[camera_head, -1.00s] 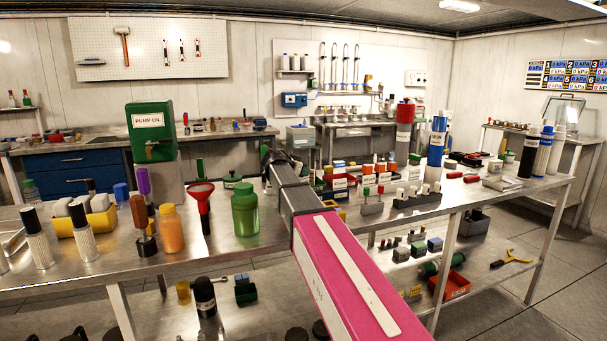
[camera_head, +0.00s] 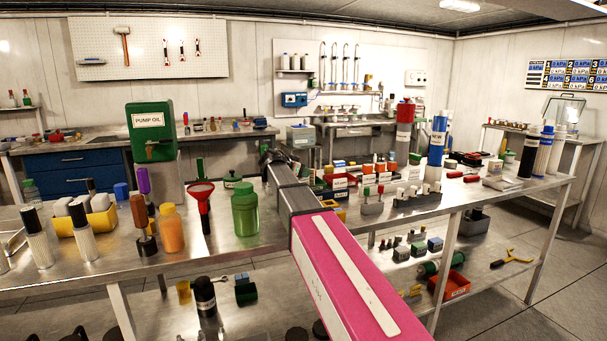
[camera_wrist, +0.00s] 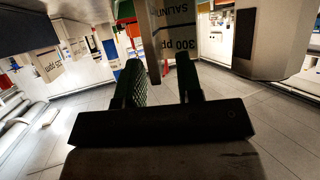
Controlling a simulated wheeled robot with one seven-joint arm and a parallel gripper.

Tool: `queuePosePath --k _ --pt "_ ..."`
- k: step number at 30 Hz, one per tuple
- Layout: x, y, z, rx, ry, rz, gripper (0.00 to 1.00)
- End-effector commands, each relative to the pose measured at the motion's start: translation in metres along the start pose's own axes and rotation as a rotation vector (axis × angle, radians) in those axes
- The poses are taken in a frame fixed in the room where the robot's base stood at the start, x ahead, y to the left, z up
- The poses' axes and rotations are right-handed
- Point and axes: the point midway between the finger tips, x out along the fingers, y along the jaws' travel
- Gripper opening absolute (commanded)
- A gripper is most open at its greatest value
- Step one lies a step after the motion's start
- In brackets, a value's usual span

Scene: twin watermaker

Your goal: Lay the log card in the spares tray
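My gripper (camera_wrist: 162,78) shows in the wrist view as two dark ribbed fingers standing apart. A pale upright piece with a panel printed "300 ppm" and part of "SALINITY" (camera_wrist: 184,35) shows beyond and between the fingers; I cannot tell whether it touches them. In the camera_head view my pink and grey arm reaches over the bench, and its dark far end (camera_head: 268,160) is too small to show the fingers. I cannot pick out the log card. A red tray (camera_head: 463,287) sits on the lower shelf at right, but I cannot tell whether it is the spares tray.
The steel bench (camera_head: 285,232) carries a green jar (camera_head: 244,210), a red funnel (camera_head: 202,194) and an orange bottle (camera_head: 170,230) left of my arm. Small labelled bins and blocks crowd the area right of its far end. Tall red and blue cylinders (camera_head: 437,145) stand farther right.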

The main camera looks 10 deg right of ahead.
Motion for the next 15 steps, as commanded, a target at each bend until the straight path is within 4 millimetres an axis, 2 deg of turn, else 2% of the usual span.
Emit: queuePosePath --k 9,15 --pt "-0.049 0.001 0.0 0.0 0.001 -0.002 0.33" --pt "-0.065 0.001 0.0 0.0 0.001 0.0 0.33"
